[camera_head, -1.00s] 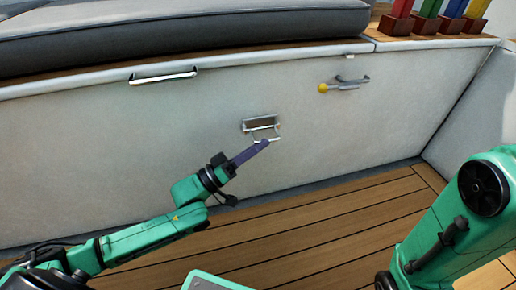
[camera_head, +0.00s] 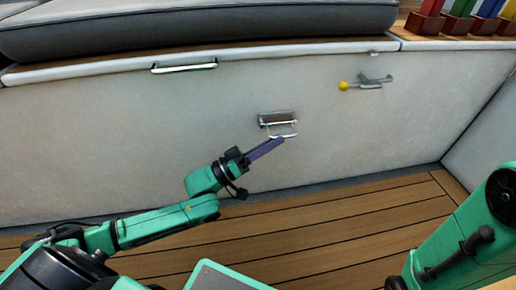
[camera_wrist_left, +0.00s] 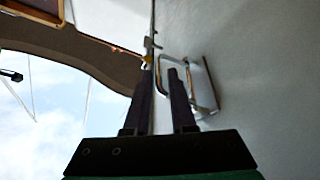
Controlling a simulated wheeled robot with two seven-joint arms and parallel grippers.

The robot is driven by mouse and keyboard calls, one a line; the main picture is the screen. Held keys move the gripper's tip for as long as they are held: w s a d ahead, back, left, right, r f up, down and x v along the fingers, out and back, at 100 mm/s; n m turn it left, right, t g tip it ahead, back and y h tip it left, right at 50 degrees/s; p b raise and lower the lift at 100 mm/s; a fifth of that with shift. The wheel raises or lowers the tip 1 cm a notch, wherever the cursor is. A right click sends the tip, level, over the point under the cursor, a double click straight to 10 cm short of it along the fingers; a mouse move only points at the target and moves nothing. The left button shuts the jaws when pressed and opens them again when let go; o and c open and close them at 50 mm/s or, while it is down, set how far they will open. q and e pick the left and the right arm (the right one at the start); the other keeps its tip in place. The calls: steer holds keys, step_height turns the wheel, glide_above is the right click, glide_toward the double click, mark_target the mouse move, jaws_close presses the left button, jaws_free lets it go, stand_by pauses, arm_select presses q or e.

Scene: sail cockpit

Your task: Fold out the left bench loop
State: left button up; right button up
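The bench loop is a thin metal U-shaped wire (camera_head: 284,135) hinged on a recessed metal plate (camera_head: 278,119) in the pale bench front. It stands out from the plate. My left gripper (camera_head: 281,141) has its dark fingertips at the loop's lower end. In the left wrist view the loop (camera_wrist_left: 161,64) stands off the wall, and its outer bar shows between my two fingers (camera_wrist_left: 159,76). The fingers are apart, with the right finger appearing to lie inside the loop. Whether either finger touches the wire I cannot tell. My right gripper is out of the picture.
A long metal handle (camera_head: 185,67) sits at the bench's top edge, and a yellow-knobbed latch (camera_head: 365,84) is to the right of the loop. A grey cushion (camera_head: 200,28) lies on top. The wooden floor (camera_head: 320,222) in front is clear.

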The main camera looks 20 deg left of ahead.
arm_select(q)
steer(key=p+v, duration=0.5)
steer(key=v, duration=0.9)
steer(key=shift+a+f, duration=0.1)
steer(key=shift+a, duration=0.05)
